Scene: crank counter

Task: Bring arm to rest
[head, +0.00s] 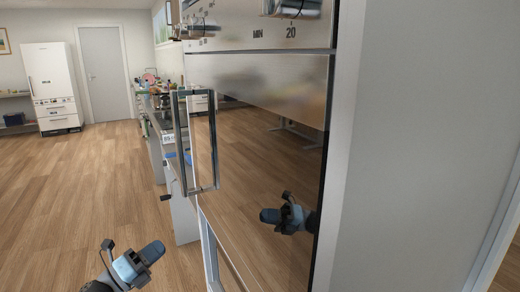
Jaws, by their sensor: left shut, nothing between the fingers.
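My left gripper (154,250) is at the lower left of the head view, above the wooden floor. It is shut and holds nothing. It is apart from the tall appliance (265,150) with the glossy front and from its long metal handle (214,140). A mirror image of a gripper shows in the glossy front, cut off at its right edge. My right gripper is not in view.
The appliance fills the middle, with a pale side panel (410,150) on the right. A cluttered counter (158,140) runs back behind it. A white fridge (52,80) and a grey door (105,75) stand far back. The wooden floor (70,190) on the left is clear.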

